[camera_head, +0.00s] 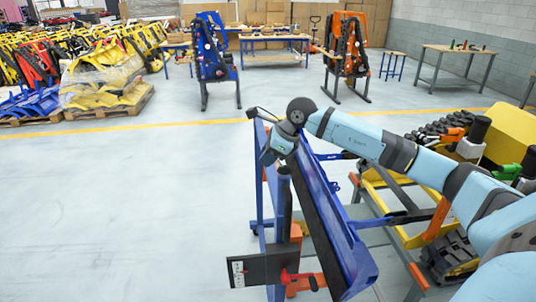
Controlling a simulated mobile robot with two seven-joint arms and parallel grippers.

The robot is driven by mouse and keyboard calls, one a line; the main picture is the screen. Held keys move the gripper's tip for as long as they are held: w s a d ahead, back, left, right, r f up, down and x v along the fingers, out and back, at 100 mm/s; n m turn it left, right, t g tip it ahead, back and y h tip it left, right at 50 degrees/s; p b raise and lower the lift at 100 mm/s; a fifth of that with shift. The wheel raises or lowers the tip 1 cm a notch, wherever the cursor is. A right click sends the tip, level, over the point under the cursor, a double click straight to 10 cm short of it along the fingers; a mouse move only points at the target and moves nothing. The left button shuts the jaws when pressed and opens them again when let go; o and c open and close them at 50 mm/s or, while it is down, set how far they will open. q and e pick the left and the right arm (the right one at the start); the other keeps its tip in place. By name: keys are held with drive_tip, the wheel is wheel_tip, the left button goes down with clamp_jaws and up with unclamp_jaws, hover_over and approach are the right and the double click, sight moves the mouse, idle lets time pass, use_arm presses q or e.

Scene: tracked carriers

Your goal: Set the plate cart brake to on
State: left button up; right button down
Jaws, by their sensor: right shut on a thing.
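The plate cart (260,190) is a blue frame at the centre, with a long tilted blue plate (362,262) on its right side. At its near end is a dark panel (262,269) with a small white label and a red lever (300,279), which looks like the brake. The lever lies about level, pointing right; the label is too small to read. My right gripper (267,156) is at the far top end of the cart, shut on what looks like its handle bar. The fingertips are mostly hidden by the wrist. It is well away from the red lever. My left gripper is not in view.
A yellow tracked carrier (511,128) on an orange and yellow stand is close on the right, under my right arm. Blue (212,62) and orange (347,52) racks and workbenches stand behind. Pallets of yellow parts (110,82) are at the back left. The left floor is clear.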

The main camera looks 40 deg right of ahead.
drive_tip(key=c, duration=0.9)
unclamp_jaws()
drive_tip(key=b+v, duration=0.3)
drive_tip(key=v, duration=1)
drive_tip(key=shift+s+r, duration=0.2)
drive_tip(key=shift+r, duration=0.15)
